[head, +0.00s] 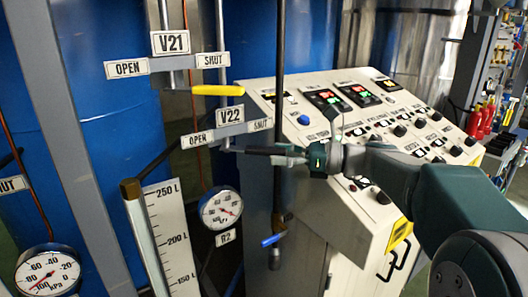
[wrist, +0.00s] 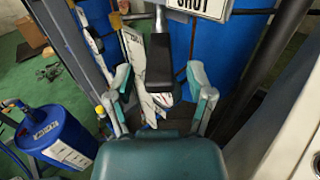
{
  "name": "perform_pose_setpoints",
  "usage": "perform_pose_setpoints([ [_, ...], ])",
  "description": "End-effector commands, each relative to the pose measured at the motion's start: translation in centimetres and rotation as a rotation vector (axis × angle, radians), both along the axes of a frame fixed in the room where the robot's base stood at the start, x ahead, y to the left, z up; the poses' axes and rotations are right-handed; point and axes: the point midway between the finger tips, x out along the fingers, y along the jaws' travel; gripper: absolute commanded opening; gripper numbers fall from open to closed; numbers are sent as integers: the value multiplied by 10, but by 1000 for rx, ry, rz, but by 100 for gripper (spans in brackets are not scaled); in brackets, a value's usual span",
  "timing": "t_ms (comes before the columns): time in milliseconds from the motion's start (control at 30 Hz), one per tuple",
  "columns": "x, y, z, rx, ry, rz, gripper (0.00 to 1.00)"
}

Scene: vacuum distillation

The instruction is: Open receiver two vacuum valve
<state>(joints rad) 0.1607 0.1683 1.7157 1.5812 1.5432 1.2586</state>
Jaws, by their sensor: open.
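The V22 valve has a sign (head: 231,116) with an OPEN label (head: 197,139) at left and a SHUT label (head: 260,125) at right. Its dark handle (head: 252,150) points right, below the SHUT side. My gripper (head: 285,156) is at the handle's right end, level with it. In the wrist view, my gripper (wrist: 160,85) has its fingers spread, with the dark handle (wrist: 159,65) between them and a gap on both sides. A SHUT sign (wrist: 198,6) shows above. Any contact with the handle cannot be told.
The V21 valve's yellow handle (head: 217,90) is just above V22. A dark vertical pipe (head: 280,70) with a blue-handled valve (head: 271,241) stands close to my gripper. The R2 gauge (head: 221,208) is below, and the control console (head: 330,225) is at right.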

Motion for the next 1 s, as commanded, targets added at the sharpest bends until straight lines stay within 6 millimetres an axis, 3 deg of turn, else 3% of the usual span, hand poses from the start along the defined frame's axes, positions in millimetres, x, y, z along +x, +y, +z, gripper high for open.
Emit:
perform_pose_setpoints([
  [200,5,28,0,0,-1,1,69],
  [567,7,34,0,-1,-1,-1,69],
  [700,7,34,0,-1,-1,-1,6],
  [733,7,34,0,-1,-1,-2,0],
  [1000,6,34,0,-1,-1,-3,0],
])
